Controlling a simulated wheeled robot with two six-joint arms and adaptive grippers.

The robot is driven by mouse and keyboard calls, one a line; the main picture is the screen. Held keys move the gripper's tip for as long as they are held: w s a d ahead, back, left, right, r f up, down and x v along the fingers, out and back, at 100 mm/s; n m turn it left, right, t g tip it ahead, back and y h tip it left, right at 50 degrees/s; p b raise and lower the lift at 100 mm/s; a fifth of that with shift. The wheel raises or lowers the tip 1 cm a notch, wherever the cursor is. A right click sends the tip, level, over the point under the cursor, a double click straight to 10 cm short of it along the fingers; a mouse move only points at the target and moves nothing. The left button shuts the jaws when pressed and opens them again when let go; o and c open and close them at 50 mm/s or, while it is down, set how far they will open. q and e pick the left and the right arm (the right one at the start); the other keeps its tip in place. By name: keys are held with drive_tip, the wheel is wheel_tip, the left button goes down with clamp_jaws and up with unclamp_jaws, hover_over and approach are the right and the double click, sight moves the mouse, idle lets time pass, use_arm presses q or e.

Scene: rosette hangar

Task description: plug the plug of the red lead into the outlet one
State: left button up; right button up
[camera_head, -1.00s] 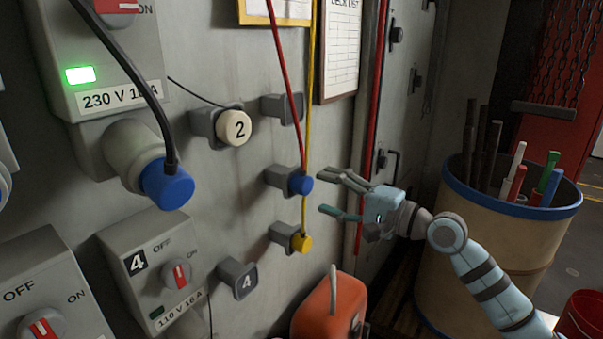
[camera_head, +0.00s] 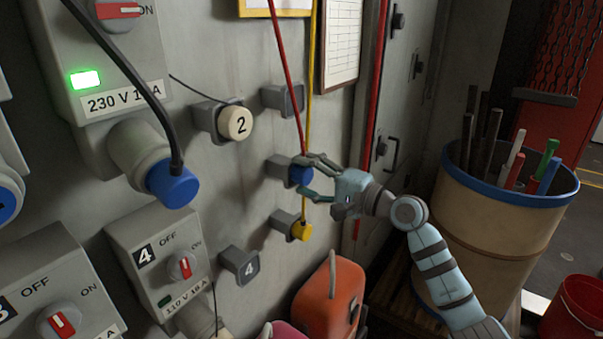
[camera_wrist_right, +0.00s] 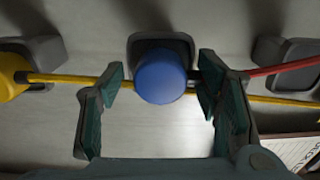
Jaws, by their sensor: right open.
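The red lead (camera_head: 287,80) hangs down the wall to its blue plug (camera_head: 300,174), which sits in a grey holder (camera_head: 277,167) on the wall. In the right wrist view the blue plug (camera_wrist_right: 161,77) lies between the two fingers of my right gripper (camera_wrist_right: 163,95), and the red lead (camera_wrist_right: 285,67) leaves it to the right. The right gripper (camera_head: 309,176) is open around the plug in the head view. No outlet marked one is recognisable. My left gripper is not in view.
A yellow plug (camera_head: 301,231) on a yellow lead (camera_head: 309,120) sits just below, and this lead passes close by the blue plug. An outlet box with another blue plug (camera_head: 172,184) is at left. An orange case (camera_head: 329,300) and a barrel (camera_head: 500,240) stand below and right.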

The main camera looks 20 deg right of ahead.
sight(309, 178)
drive_tip(key=shift+p, duration=0.45)
idle(0.6)
clamp_jaws()
idle(0.4)
drive_tip(key=shift+b+v, duration=0.55)
drive_tip(key=shift+v, duration=2.4)
drive_tip(key=shift+f, duration=0.1)
